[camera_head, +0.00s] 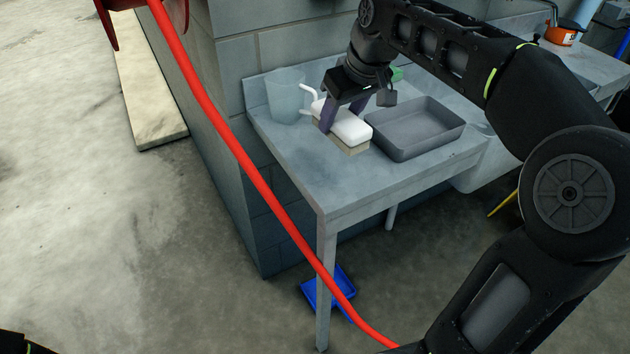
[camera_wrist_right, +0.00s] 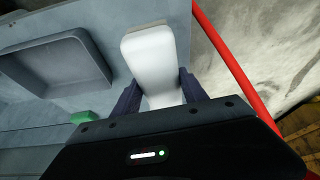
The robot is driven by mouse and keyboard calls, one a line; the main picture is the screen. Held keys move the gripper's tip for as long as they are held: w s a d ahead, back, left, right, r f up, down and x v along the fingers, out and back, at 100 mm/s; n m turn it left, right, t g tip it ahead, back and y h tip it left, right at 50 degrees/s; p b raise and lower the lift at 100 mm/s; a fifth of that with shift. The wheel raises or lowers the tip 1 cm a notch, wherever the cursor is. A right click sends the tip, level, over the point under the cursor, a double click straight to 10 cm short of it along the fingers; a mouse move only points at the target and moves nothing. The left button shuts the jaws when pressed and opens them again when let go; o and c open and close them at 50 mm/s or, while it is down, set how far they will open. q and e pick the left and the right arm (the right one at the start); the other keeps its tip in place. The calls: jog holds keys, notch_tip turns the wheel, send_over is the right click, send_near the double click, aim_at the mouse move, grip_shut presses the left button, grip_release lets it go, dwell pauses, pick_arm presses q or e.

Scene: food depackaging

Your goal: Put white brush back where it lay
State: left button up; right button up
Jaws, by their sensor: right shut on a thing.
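The white brush (camera_head: 343,123) has a white back and tan bristles and is at the left part of the grey metal table (camera_head: 300,165), bristles down. My right gripper (camera_head: 344,112) is shut on it from above, with a dark finger on each side. In the right wrist view the white brush (camera_wrist_right: 150,60) lies between the two fingers (camera_wrist_right: 158,95). I cannot tell whether the bristles touch the table top. My left gripper is not in view.
A grey tray (camera_head: 415,128) stands right of the brush. A translucent jug (camera_head: 287,95) stands behind left, close to the brush. A green object (camera_head: 397,74) is behind the gripper. A red hose (camera_head: 245,160) crosses in front. The table's front left is bare.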

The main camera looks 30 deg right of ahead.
jog(key=shift+s+a+m, duration=0.15)
jog(key=shift+a+m, duration=0.15)
jog(key=shift+a, duration=0.05)
jog(key=shift+d+f, duration=0.1)
jog(key=shift+d, duration=0.3)
jog(key=shift+a, duration=0.2)
jog(key=shift+f, duration=3.1)
jog(key=shift+f, duration=0.1)
jog(key=shift+f, duration=1.8)
jog(key=shift+f, duration=0.15)
jog(key=o, duration=1.3)
